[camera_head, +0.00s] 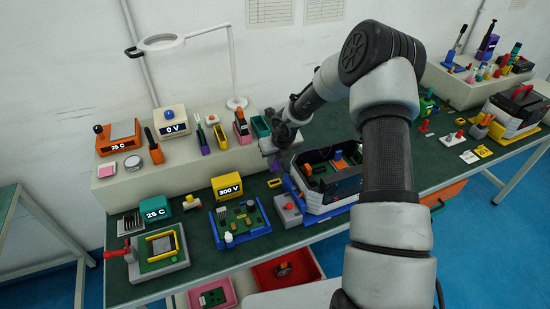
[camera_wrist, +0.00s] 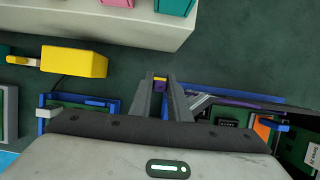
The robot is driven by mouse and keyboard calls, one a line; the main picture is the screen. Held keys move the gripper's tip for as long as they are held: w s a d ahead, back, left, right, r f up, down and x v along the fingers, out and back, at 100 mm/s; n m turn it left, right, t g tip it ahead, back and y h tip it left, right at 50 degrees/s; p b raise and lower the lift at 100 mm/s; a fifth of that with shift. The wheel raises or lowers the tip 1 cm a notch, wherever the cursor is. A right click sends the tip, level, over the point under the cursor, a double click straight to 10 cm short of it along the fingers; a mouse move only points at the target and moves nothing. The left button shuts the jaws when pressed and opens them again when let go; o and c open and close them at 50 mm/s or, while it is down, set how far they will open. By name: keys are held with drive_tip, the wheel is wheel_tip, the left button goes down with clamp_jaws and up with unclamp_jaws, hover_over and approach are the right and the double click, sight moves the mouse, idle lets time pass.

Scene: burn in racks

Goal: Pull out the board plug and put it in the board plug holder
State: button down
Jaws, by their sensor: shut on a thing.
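A green board in a blue frame (camera_head: 240,220) lies to the left.
A blue-edged open case (camera_head: 333,207) stands close on the right, with a grey box with a red button (camera_head: 287,208) at its left. The yellow 300 V display (camera_head: 227,187) stands left. The beige shelf (camera_head: 180,178) rises behind. Some green bench is bare around the gripper.

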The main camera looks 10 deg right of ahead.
sight(276, 167)
drive_tip(key=shift+f+b, duration=1.25)
drive_tip(key=shift+f, duration=1.25)
drive_tip(key=shift+p, duration=0.85)
drive_tip(key=shift+f+b, duration=0.7)
drive_tip(key=shift+f, duration=0.35)
drive_tip(key=c, duration=1.6)
unclamp_jaws()
drive_tip(key=p+v, duration=0.2)
drive_tip(key=v, duration=1.5)
drive_tip(key=shift+r+p, duration=0.2)
drive_tip(key=shift+p, duration=0.2)
